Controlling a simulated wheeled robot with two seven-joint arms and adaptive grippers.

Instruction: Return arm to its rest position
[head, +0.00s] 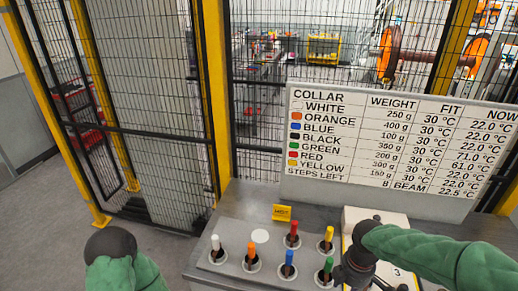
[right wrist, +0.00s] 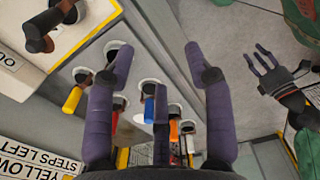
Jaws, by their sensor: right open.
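My right arm in its green sleeve reaches in from the right in the head view. Its dark gripper (head: 358,268) is over the right end of the bench, by a white box. In the right wrist view the purple fingers of my right gripper (right wrist: 160,65) are spread, with nothing between them. My left arm (head: 120,268) shows at the lower left, its dark end apart from the bench. My left gripper (right wrist: 266,68) shows in the right wrist view with fingers spread and empty.
The grey bench (head: 240,205) holds white (head: 215,243), orange (head: 252,250), blue (head: 289,258), red (head: 293,230), yellow (head: 328,234) and green (head: 328,266) pegs. The white box (head: 352,217) stands beside them. A collar table board (head: 385,140) and mesh fence (head: 160,100) stand behind. Floor at left is clear.

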